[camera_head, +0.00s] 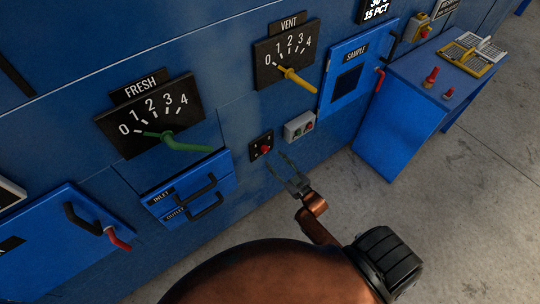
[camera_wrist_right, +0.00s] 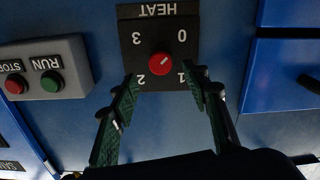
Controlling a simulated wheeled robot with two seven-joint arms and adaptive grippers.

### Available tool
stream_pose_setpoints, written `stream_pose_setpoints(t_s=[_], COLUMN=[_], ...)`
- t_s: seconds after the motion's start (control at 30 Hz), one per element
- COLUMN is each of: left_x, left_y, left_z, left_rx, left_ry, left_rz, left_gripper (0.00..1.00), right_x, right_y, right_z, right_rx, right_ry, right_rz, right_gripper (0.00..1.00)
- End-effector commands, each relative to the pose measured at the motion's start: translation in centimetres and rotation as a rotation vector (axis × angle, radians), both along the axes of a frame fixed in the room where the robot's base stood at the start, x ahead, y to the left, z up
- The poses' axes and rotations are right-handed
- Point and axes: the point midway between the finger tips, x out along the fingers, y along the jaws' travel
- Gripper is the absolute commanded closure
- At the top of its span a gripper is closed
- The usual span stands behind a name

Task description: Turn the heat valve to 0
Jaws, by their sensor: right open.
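The heat valve is a small red round knob (camera_wrist_right: 161,64) on a black plate (camera_wrist_right: 128,55) marked HEAT, upside down in the right wrist view, with 0 at upper right, 1 lower right, 2 lower left and 3 upper left. A short pale mark on the knob slants along the 0–2 line; which end points I cannot tell. In the head view the knob (camera_head: 266,149) is low on the blue wall. My right gripper (camera_head: 276,161) is open, its fingertips (camera_wrist_right: 161,82) just short of the plate, with the knob between their lines and apart from both. My left gripper is out of view.
A grey box (camera_wrist_right: 47,70) with red STOP and green RUN buttons sits beside the plate. The INLET/OUTLET drawers (camera_head: 190,193) have black handles. The FRESH dial (camera_head: 150,115) has a green lever, the VENT dial (camera_head: 284,53) a yellow one. A blue table (camera_head: 410,95) stands right.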

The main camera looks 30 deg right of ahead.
Motion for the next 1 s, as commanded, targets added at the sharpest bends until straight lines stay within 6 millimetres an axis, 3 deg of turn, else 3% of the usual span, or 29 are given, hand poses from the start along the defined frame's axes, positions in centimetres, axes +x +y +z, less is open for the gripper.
stream_pose_setpoints(t_s=[0.2, 0.37, 1.0], left_x=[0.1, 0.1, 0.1], left_y=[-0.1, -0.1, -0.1], left_z=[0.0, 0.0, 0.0], left_rx=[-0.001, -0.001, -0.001], left_ry=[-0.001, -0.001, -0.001], left_rz=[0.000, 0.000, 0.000], left_gripper=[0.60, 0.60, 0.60], right_x=[-4.2, -5.8, -6.3], right_y=[-0.3, -0.5, -0.5], right_z=[0.0, -0.1, 0.0], right_rx=[0.001, 0.001, 0.001], right_ry=[0.001, 0.002, 0.001], right_rz=[0.000, 0.000, 0.000], right_gripper=[0.57, 0.57, 0.57])
